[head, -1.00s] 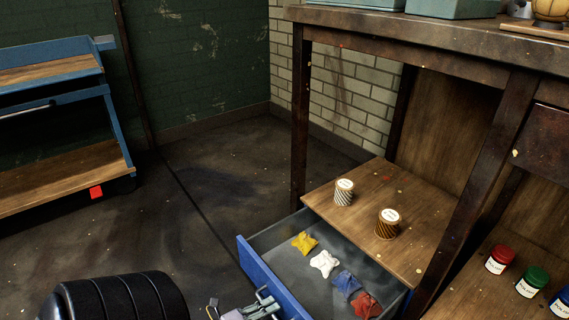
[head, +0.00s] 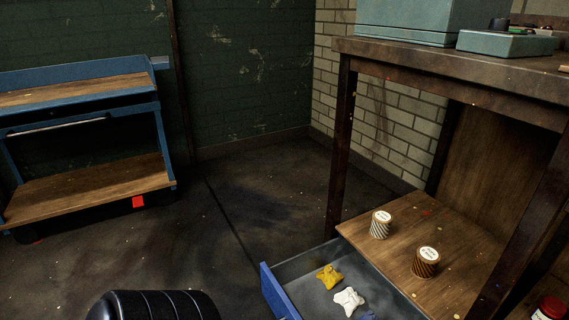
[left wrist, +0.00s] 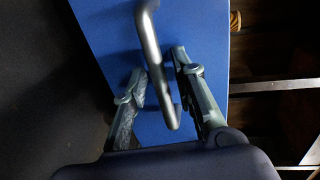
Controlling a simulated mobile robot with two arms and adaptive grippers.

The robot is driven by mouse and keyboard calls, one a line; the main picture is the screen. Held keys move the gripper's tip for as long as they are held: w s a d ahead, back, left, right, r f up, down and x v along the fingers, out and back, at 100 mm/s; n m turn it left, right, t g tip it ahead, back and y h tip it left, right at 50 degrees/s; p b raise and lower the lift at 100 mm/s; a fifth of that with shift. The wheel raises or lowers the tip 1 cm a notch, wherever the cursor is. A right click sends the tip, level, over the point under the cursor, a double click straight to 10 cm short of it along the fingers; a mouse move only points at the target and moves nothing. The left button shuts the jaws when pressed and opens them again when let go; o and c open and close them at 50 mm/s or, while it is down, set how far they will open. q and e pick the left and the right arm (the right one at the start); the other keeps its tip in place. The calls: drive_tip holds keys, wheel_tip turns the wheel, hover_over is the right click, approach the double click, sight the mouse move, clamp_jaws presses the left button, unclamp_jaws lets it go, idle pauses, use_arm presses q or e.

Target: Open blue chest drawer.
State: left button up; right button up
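The blue chest drawer (head: 280,296) is pulled out at the bottom of the head view, below the wooden shelf. My right gripper is in neither view.
Two round tins, a silver-striped one (head: 380,227) and a brown one (head: 426,264), stand on the wooden shelf (head: 400,212) above the drawer. A dark table leg (head: 341,150) rises beside the shelf. A blue cart (head: 88,140) stands at the left. The floor between is clear.

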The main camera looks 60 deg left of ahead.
use_arm(q)
drive_tip(key=shift+o, duration=0.2)
drive_tip(key=v, duration=1.2)
drive_tip(key=shift+r, duration=0.1)
